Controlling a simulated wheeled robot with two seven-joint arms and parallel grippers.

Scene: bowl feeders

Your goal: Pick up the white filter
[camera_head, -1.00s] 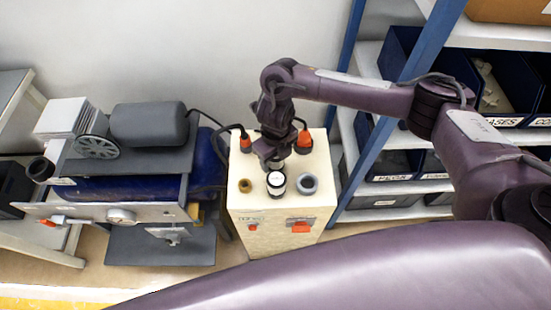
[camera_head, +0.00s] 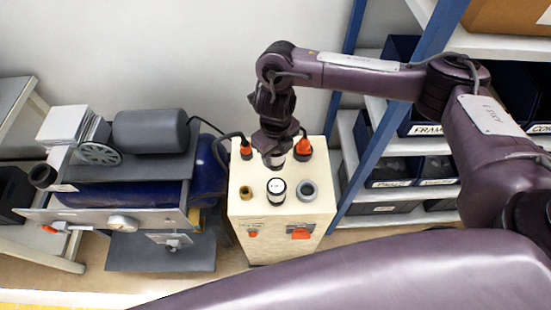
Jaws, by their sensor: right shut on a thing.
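My right gripper (camera_head: 274,144) points down above the rear part of the cream box (camera_head: 281,230), shut on a small pale piece. Only the lower part of this piece (camera_head: 276,161) shows below the fingers, light with a dark edge. It seems to be the white filter, but the fingers hide most of it. A short black-and-white cylinder (camera_head: 276,187) with a pale top stands on the box just in front of the gripper. My left gripper is not in view.
On the box top stand two orange plugs (camera_head: 246,149), a small brass ring (camera_head: 246,192) and a grey ring (camera_head: 307,190). A compressor with a blue tank (camera_head: 205,165) stands to the left. A blue-framed shelf with bins (camera_head: 405,172) stands close on the right.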

